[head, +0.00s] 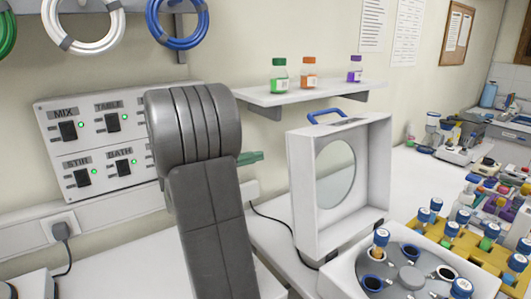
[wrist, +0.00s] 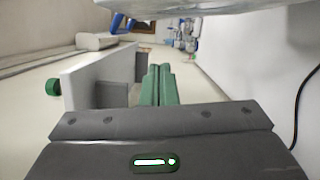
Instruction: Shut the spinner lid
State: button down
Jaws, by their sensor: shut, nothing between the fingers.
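The white spinner (head: 345,265) stands on the bench at the lower right in the head view. Its lid (head: 302,190) stands open and upright, with a round window and a blue handle (head: 326,115) on top. The blue handle also shows small at the top left of the wrist view (wrist: 118,23). The rotor (head: 412,277) is uncovered and holds several blue-capped tubes. My gripper (head: 256,157) is left of the lid and apart from it, mostly hidden behind my arm. In the wrist view its green fingers (wrist: 160,84) are shut and empty.
A wall shelf (head: 300,95) with three bottles is above and behind my gripper; it appears sideways in the wrist view (wrist: 85,77). A switch panel (head: 95,145) is on the wall at left. A yellow tube rack (head: 465,245) stands right of the spinner. A black cable (head: 285,222) lies left of it.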

jog(key=d+r+p, duration=0.1)
jog(key=d+p, duration=0.2)
jog(key=d, duration=0.7)
jog(key=shift+s+d, duration=0.2)
jog(key=shift+s, duration=0.05)
